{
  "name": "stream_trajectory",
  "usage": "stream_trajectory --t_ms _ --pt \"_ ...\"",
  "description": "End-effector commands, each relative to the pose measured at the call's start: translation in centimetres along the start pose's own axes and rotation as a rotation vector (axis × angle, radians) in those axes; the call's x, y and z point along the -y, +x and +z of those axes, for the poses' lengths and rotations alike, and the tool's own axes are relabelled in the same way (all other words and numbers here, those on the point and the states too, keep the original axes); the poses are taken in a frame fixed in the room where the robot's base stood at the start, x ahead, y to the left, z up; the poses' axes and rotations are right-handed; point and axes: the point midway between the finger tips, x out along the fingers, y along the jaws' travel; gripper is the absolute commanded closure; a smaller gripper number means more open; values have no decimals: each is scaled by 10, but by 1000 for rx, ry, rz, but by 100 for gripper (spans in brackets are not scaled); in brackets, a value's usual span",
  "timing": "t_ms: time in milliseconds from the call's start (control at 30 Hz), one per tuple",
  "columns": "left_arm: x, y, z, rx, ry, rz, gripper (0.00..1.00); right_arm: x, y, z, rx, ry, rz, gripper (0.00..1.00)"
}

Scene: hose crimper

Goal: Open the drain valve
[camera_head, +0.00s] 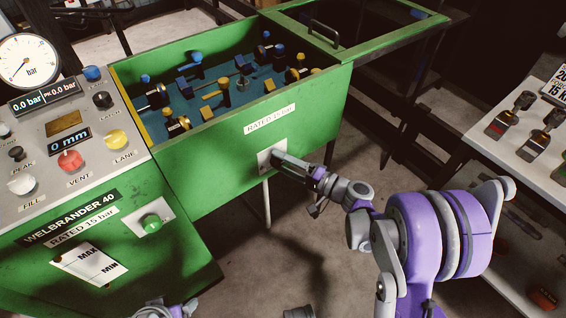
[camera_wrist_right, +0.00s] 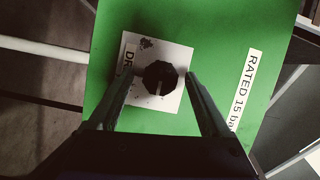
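The drain valve is a dark faceted knob (camera_wrist_right: 160,76) with a pale line on its face. It sits on a white plate (camera_wrist_right: 170,52) on the green tank's front; lettering on the plate is partly hidden. In the head view, the plate (camera_head: 265,158) is below the "RATED 15 bar" label, and my gripper hides the knob. My right gripper (camera_head: 280,160) reaches the plate from the right. In the wrist view its fingers (camera_wrist_right: 160,82) are open, one on each side of the knob, with visible gaps. My left gripper's fingers do not show.
The green tank (camera_head: 315,118) holds several fittings and has an open lid (camera_head: 375,35) at the back. A control panel (camera_head: 75,150) with gauge and knobs stands left, with a green knob (camera_head: 152,222) on its front. A bench (camera_head: 545,165) with valves stands right.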

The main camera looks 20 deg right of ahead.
Motion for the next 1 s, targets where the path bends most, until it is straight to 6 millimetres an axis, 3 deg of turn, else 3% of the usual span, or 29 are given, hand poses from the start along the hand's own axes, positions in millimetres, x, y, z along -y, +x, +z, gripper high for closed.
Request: stream_trajectory --t_ms 267,733,1000 --pt "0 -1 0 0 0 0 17 0 -4 0 -1 -1 1 18" --pt "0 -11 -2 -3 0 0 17 0 -87 -1 -4 -1 2 18" --pt "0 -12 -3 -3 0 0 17 0 -108 0 -1 0 0 18"
